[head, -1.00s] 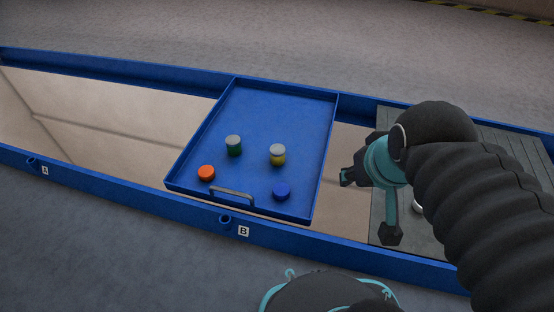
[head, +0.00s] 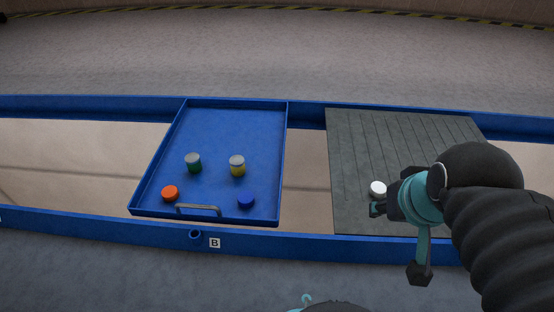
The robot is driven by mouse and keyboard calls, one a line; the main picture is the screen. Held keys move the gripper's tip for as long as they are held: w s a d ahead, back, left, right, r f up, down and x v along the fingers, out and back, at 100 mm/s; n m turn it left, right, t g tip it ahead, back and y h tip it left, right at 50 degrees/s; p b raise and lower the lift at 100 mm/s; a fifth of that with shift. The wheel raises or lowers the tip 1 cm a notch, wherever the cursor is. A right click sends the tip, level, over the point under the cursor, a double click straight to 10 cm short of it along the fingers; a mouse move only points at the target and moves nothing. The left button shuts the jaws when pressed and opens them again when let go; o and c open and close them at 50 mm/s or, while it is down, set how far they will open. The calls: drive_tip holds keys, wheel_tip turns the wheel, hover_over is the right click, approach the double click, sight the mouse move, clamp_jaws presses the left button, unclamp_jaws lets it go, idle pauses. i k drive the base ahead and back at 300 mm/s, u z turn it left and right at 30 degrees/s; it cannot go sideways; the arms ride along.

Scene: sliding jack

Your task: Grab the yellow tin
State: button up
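The yellow tin (head: 238,170) has a pale grey lid and stands upright in the blue tray (head: 235,125), right of the green tin (head: 194,167). My gripper (head: 376,208) is well to the right of the tray, over the near left part of a grey slatted board. It is apart from the yellow tin. Its fingers are small and seen from the side, so whether they are open is unclear. Part of the gripper is hidden behind my wrist.
An orange piece (head: 170,194) and a blue piece (head: 246,203) lie in the tray's near corners. A metal handle (head: 198,208) is on its near wall. A white round thing (head: 378,188) is on the grey board (head: 360,140), close by my gripper. Blue rails (head: 320,238) run along both sides.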

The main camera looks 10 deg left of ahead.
sight(237, 162)
drive_tip(key=z, duration=0.45)
drive_tip(key=i, duration=0.25)
drive_tip(key=u, duration=2.5)
drive_tip(key=i, duration=0.5)
drive_tip(key=u, duration=0.1)
